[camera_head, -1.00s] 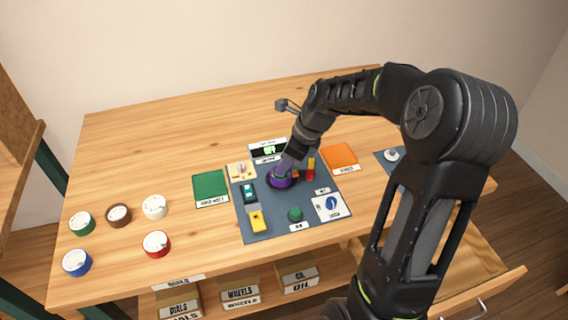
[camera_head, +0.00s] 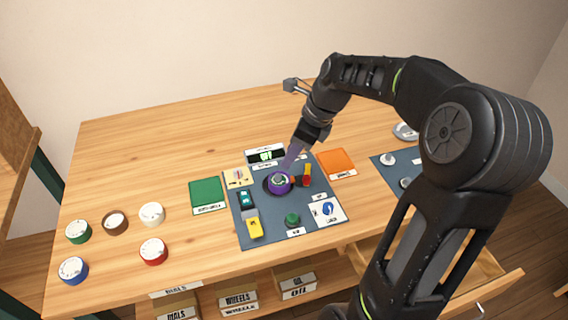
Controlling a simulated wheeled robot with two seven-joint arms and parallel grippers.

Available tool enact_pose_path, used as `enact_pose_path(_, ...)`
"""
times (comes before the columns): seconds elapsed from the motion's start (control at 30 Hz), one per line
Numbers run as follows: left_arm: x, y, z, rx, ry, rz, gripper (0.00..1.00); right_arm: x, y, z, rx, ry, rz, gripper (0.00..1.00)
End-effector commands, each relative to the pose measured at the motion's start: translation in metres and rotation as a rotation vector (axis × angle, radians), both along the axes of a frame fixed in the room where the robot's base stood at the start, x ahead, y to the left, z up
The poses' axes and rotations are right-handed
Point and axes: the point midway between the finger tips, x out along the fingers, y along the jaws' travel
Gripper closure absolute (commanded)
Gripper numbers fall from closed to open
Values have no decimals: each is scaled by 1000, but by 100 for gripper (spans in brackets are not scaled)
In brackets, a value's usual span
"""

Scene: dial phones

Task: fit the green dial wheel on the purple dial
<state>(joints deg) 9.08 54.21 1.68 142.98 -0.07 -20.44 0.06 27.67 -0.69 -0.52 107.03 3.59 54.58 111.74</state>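The purple dial (camera_head: 278,186) stands on the dark blue mat near the middle of the table. A small pale ring with a greenish tint (camera_head: 280,179) shows on top of it; it may be the green dial wheel, but it is too small to be sure. My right gripper (camera_head: 289,162) points down just above the purple dial, its tips close to the ring. I cannot tell whether they touch it or whether the fingers are open. My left gripper is not in view.
On the mat (camera_head: 262,232) are a green knob (camera_head: 292,219), a yellow block (camera_head: 255,228), a teal piece (camera_head: 246,199) and a red piece (camera_head: 306,176). Green (camera_head: 78,232), brown, white, blue and red round dials stand at left. The table's back left is clear.

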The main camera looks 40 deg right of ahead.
Motion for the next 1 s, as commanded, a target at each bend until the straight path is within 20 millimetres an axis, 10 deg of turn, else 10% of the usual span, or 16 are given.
enact_pose_path(0.3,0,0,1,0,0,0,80,-13,-10,39,0,0,-1,64)
enact_pose_path(1.0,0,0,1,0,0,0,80,-14,-10,40,0,0,0,64)
